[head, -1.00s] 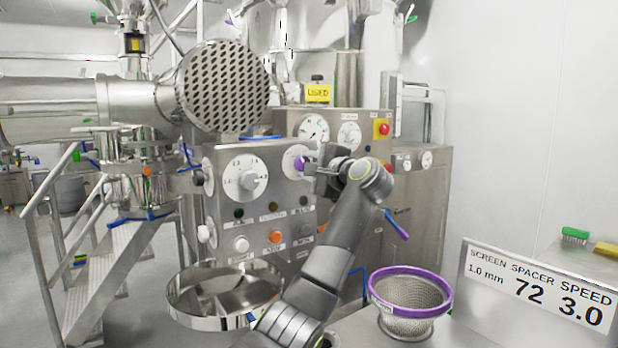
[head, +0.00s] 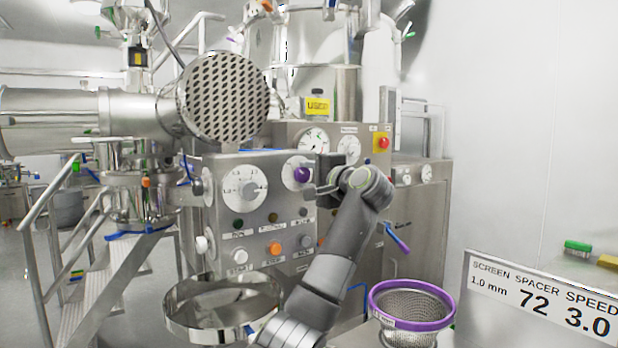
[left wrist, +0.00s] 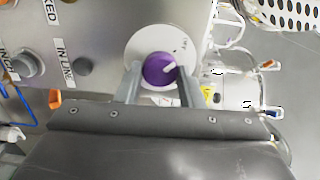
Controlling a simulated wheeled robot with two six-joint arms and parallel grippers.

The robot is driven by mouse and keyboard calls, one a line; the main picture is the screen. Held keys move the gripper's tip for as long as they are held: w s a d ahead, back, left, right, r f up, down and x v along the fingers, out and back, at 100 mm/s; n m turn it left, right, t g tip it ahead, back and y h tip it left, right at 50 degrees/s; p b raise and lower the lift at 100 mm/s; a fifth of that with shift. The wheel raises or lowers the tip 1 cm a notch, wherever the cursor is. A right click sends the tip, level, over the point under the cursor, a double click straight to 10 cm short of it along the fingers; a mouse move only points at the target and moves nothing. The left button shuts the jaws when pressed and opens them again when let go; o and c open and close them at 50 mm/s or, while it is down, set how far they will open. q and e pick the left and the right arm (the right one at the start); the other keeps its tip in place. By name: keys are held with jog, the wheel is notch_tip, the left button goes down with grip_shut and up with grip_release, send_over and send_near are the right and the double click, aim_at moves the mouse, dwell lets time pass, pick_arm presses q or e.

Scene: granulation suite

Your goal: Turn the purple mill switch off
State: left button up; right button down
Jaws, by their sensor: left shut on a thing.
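The purple mill switch (head: 302,174) is a round knob on a white dial, at the upper right of the steel control panel's front. In the left wrist view the knob (left wrist: 158,70) carries a white pointer mark toward the upper right of the picture. My left gripper (head: 318,186) reaches it from the right in the head view. In the left wrist view my left gripper's fingers (left wrist: 160,82) stand on either side of the knob, shut on it. The dial's small markings are too small to read. My right gripper is not in view.
A larger white dial (head: 244,186) is left of the switch, with orange (head: 274,247) and other buttons below. A perforated disc (head: 225,98) hangs above. A steel pan (head: 180,325) and a purple-rimmed screen (head: 414,324) are in front. A sign (head: 545,300) stands at right.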

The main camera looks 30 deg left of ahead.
pick_arm(q)
jog(key=shift+f, duration=0.1)
jog(key=o, duration=1)
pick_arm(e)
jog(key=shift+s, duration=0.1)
pick_arm(q)
jog(key=b+v, duration=0.2)
jog(key=v, duration=1.5)
jog(key=shift+d, duration=0.25)
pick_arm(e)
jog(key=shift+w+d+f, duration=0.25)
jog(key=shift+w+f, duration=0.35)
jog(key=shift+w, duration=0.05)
pick_arm(q)
jog(key=shift+s, duration=0.15)
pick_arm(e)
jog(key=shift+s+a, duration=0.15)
